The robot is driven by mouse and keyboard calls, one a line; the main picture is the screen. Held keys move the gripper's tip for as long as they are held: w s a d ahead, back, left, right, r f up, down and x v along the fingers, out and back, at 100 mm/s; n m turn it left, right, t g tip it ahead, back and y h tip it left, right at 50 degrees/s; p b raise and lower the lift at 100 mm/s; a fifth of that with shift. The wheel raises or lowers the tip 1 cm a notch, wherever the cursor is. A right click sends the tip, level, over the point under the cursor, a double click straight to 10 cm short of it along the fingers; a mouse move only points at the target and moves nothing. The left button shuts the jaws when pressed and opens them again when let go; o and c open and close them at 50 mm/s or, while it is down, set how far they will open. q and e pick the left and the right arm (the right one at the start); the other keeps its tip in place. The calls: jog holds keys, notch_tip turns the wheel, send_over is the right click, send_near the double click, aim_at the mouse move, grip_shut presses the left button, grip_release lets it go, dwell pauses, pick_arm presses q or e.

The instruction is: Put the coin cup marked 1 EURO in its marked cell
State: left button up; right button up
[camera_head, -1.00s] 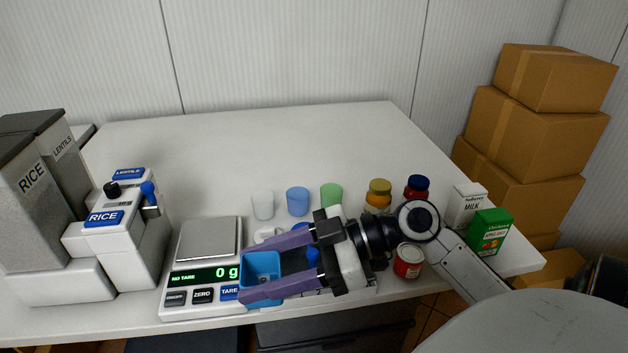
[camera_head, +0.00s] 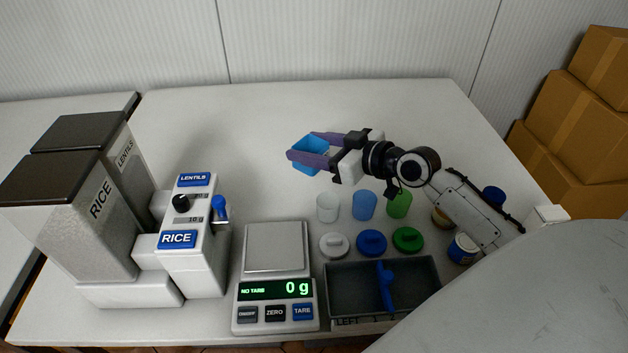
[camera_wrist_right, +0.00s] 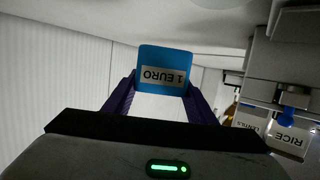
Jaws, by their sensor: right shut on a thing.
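The blue square coin cup (camera_head: 313,146) is between the fingers of my right gripper (camera_head: 301,144), which is shut on it. They are over the back middle of the white table, behind the small coloured cups, apparently held in the air. In the right wrist view the cup (camera_wrist_right: 163,58) shows a white 1 EURO label, upside down in the picture. A dark grey tray (camera_head: 345,264) with a blue piece across its middle stands at the front, right of the scale. Its front lettering is only partly readable, and I cannot tell which cell is marked for the cup. My left gripper is not in view.
The scale (camera_head: 275,250) reads 0 g. The rice and lentils dispensers (camera_head: 192,262) stand at left. White, blue (camera_head: 364,206) and green cups and their lids (camera_head: 371,243) stand behind the tray. Jars (camera_head: 463,249) are near my right arm. The back of the table is clear.

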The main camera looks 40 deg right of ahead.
jog(key=shift+w+d+m+h, duration=0.5)
jog(key=shift+w+d, duration=0.3)
jog(key=shift+d, duration=0.15)
send_over(314, 186)
notch_tip(314, 186, down, 5)
jog(key=shift+f+b, duration=0.2)
jog(key=shift+b, duration=0.15)
notch_tip(314, 186, down, 4)
jog(key=shift+r+b, duration=0.15)
jog(key=shift+b, duration=0.4)
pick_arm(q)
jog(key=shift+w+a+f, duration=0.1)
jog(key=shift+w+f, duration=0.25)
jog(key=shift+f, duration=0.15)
pick_arm(e)
jog(key=o, duration=1)
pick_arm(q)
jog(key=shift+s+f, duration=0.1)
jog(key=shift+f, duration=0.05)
pick_arm(e)
jog(key=shift+o, duration=0.2)
